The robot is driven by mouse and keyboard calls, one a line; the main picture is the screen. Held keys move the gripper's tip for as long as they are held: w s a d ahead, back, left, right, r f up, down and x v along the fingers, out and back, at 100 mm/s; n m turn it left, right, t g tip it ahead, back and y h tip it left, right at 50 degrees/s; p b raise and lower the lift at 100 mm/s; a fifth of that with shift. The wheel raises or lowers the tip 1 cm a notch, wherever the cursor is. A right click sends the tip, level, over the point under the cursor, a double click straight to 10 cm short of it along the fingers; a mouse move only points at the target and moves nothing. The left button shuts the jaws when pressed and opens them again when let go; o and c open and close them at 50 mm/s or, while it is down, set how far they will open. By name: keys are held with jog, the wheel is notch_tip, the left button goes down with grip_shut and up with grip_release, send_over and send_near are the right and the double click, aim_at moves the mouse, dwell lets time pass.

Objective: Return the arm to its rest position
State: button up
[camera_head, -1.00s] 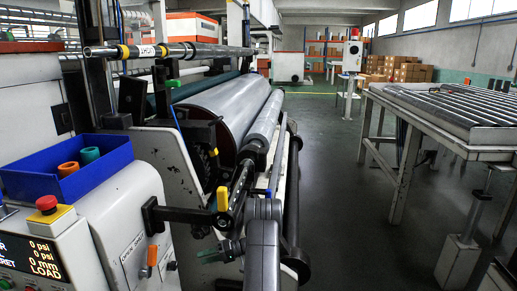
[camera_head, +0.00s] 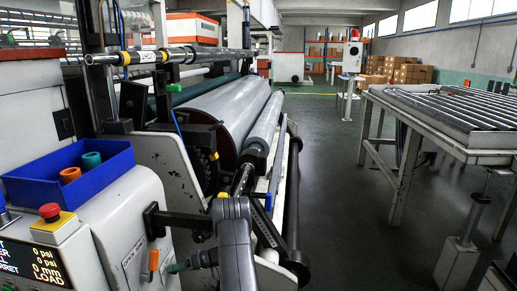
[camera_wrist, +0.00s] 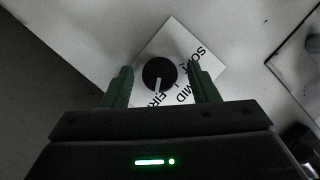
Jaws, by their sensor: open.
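My gripper (camera_wrist: 161,82) is open, with its two green fingers spread. A round black knob (camera_wrist: 159,73) with a pale pointer mark shows between the fingertips in the wrist view. It sits on a white label (camera_wrist: 180,62) with dark lettering on a grey panel. The knob appears clear of both fingers, but I cannot tell how far it is from them. In the head view my gripper (camera_head: 178,267) is low at the winder's near end, beside the orange lever (camera_head: 153,261), and hides the knob. My grey arm comes up from the bottom of the picture.
The film winder has a large grey roll (camera_head: 222,105) and a shaft (camera_head: 165,54) above it. A blue bin (camera_head: 66,175) and a red button (camera_head: 49,211) are at left. A roller table (camera_head: 450,112) stands at right. The aisle between is clear floor.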

jog(key=shift+s+a+n+t+h+b, duration=0.15)
jog(key=shift+n+t+b, duration=0.45)
jog(key=shift+n+t, duration=1.05)
jog(key=shift+s+d+n+t+h+b, duration=0.2)
jog(key=shift+n+t+b, duration=0.6)
jog(key=shift+n, duration=1.5)
jog(key=shift+s+a+n+t+h+b, duration=0.2)
jog(key=shift+n+t+b, duration=0.25)
jog(key=shift+n+t, duration=1.25)
jog(key=shift+w+n, duration=0.1)
jog(key=shift+n, duration=0.15)
